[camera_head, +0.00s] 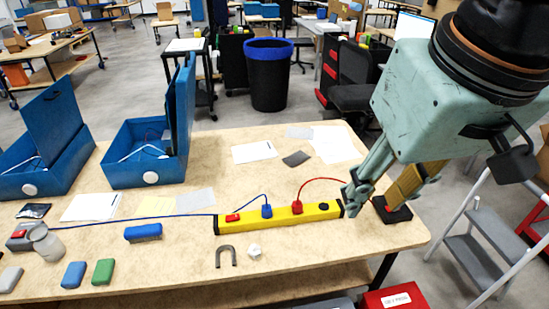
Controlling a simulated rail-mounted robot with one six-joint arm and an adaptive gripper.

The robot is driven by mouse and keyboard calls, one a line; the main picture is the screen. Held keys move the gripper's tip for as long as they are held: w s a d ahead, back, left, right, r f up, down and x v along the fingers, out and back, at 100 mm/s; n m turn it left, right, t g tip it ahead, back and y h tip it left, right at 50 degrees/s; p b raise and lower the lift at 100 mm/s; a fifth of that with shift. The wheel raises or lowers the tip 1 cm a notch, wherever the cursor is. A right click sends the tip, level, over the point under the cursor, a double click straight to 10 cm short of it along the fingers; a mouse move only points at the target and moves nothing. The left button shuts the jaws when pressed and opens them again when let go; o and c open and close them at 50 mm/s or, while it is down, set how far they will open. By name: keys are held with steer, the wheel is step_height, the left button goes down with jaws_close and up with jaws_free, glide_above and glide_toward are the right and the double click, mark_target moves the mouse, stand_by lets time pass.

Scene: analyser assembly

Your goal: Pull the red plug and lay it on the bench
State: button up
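The red plug (297,207) sits upright in the yellow power strip (282,215) on the bench (180,245). A red cable (318,180) arcs from it to the right and passes behind my gripper (356,197). My gripper hangs at the right, just beyond the strip's right end and apart from the plug. Its teal fingers point down and overlap in this view, so their opening is unclear. I see nothing held in them. A blue plug (266,210) stands in the same strip, left of the red one.
A yellow upright piece with a black foot (393,211) stands behind my gripper. A horseshoe magnet (226,256) and a white faceted piece (254,250) lie before the strip. A blue brush (143,232) lies left. Blue boxes (150,165) stand behind. The front right bench is clear.

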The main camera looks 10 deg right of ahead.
steer(key=w+f+g+p, duration=0.1)
steer(key=w+f, duration=0.1)
steer(key=w, duration=1.1)
steer(key=g+p, duration=0.3)
glide_above(298, 203)
steer(key=shift+f, duration=16.3)
steer(key=shift+f, duration=0.2)
steer(key=shift+f+b, duration=2.35)
steer(key=shift+f, duration=1.95)
